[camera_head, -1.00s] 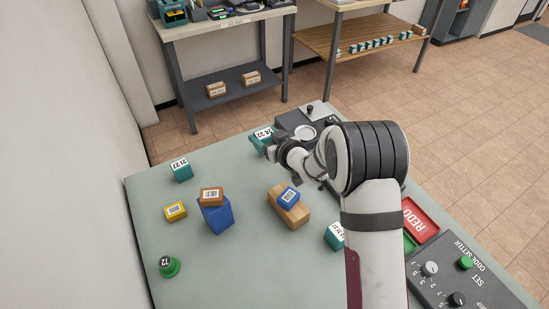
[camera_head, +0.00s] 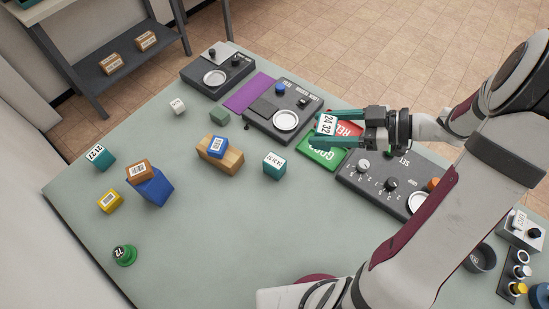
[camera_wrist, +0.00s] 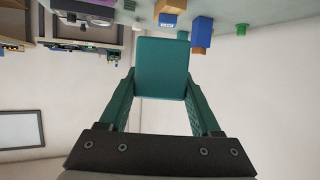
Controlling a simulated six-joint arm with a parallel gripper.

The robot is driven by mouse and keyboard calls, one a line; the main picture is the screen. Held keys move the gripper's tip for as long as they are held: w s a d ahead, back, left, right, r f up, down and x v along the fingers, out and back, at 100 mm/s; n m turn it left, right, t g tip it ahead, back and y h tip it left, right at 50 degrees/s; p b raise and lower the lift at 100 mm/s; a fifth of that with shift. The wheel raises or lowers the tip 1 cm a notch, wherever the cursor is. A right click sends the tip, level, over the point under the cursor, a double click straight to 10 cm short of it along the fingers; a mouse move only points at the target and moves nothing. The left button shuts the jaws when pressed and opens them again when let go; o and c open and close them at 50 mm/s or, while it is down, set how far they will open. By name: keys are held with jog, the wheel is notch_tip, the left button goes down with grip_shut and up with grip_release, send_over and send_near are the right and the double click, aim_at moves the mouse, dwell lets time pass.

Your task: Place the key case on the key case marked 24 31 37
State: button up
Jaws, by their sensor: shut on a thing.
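My gripper (camera_head: 335,125) is shut on a teal key case (camera_head: 327,124), whose white label reads about 24 32. It holds the case out to the left, over the green and red trays. In the wrist view, the held key case (camera_wrist: 162,68) sits between my gripper's two green fingers (camera_wrist: 160,98), its plain teal side showing. Another teal key case (camera_head: 275,164) stands on the table left of and below my gripper; its label seems to read 24 31 with a third number too small to be sure of. The two cases are apart.
A teal case marked 21 27 (camera_head: 101,156) stands at the far left. A wooden block with a blue box (camera_head: 218,146) stands left of the standing case. The code setter panel (camera_head: 385,180) and a dark device (camera_head: 283,110) flank the green tray (camera_head: 320,159). The front middle table is clear.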

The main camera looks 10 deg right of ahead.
jog(key=shift+s+a+f, duration=0.35)
jog(key=shift+s+f, duration=0.05)
jog(key=shift+s, duration=0.25)
send_over(275, 160)
notch_tip(275, 160, down, 6)
jog(key=shift+s+f, duration=0.1)
jog(key=shift+s, duration=0.05)
notch_tip(275, 160, down, 3)
jog(key=shift+a+f, duration=0.1)
jog(key=shift+f, duration=0.4)
jog(key=shift+f, duration=0.15)
jog(key=o, duration=1.4)
jog(key=shift+o, duration=0.2)
